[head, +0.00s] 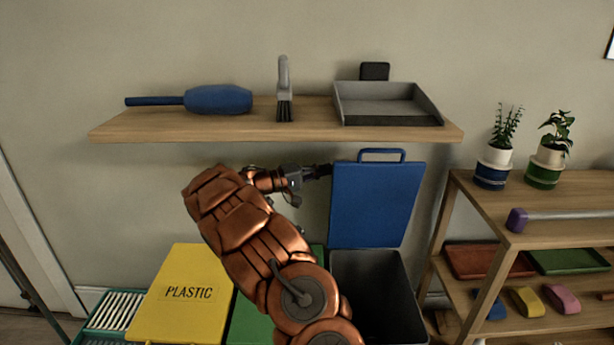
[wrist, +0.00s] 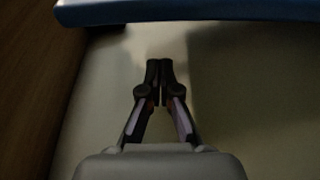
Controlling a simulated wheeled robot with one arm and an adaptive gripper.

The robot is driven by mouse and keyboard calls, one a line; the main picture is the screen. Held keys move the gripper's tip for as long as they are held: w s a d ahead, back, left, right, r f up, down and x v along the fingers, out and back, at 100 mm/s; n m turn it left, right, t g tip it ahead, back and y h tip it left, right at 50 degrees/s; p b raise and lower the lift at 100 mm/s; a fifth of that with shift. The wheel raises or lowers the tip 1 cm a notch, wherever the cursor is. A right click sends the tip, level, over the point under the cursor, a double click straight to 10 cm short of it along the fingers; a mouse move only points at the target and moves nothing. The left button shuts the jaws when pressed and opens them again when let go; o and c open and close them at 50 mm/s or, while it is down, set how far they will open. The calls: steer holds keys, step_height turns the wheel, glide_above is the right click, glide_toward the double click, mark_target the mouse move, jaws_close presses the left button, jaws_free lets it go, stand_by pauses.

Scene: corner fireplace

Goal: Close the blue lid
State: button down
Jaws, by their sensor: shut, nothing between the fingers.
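The blue lid (head: 377,205) stands open and upright behind its dark bin (head: 375,295), with a loop handle (head: 382,154) on its top edge. The bin's dark inside shows below the lid. My gripper (head: 325,171) is at the lid's upper left edge, partly behind or beside it; I cannot tell if it touches. In the wrist view my gripper (wrist: 160,68) is shut and empty, and a blue edge (wrist: 190,12) of the lid runs across the top.
A wooden shelf (head: 220,125) above my gripper holds a blue duster, a brush and a grey dustpan. A yellow bin lid (head: 182,295) and a green one (head: 250,322) are shut to the left. A wooden rack (head: 470,200) with plants stands close on the right.

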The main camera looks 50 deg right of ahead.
steer(key=shift+s+a+f+b, duration=0.2)
steer(key=shift+s+a, duration=0.45)
steer(key=shift+a, duration=0.1)
steer(key=shift+s+a+f+b, duration=0.15)
steer(key=shift+s+a+f, duration=0.05)
steer(key=shift+s+a, duration=0.45)
steer(key=shift+a, duration=0.15)
